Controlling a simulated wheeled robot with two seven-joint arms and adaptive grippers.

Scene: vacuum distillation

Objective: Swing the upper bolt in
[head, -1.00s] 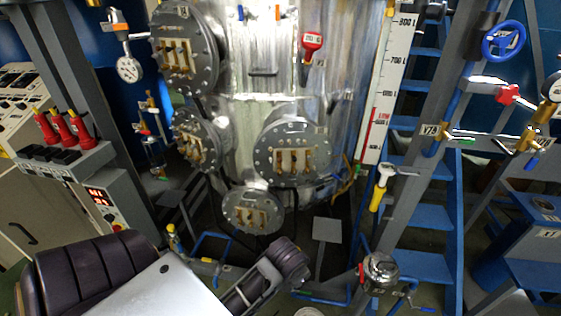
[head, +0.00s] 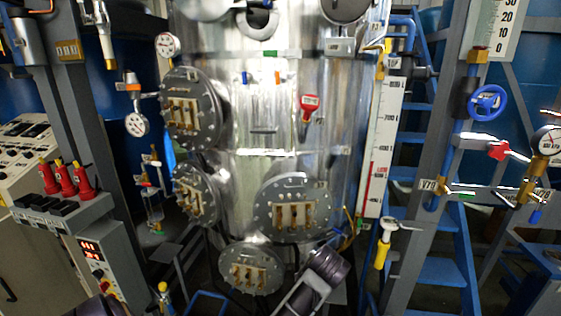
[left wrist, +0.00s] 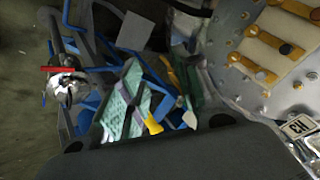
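I cannot pick out the upper bolt for certain in either view. The metal vessel (head: 262,115) fills the middle of the head view. Round bolted flanges sit on it: upper left (head: 188,142), middle left (head: 187,212), right (head: 272,200) and bottom (head: 237,282). Each carries brass terminal bars. The left wrist view shows one flange up close (left wrist: 229,52), with brass bars (left wrist: 268,45). A dark grey body, probably part of my left gripper, covers the bottom of that view; its fingertips cannot be made out. My right gripper is in neither view.
A blue ladder (head: 440,270), a level scale (head: 382,140) and a blue handwheel (head: 487,102) stand on the right. A console with red knobs (head: 67,180) stands on the left. Blue framing (left wrist: 95,30) and a red-handled fitting (left wrist: 68,88) show in the left wrist view.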

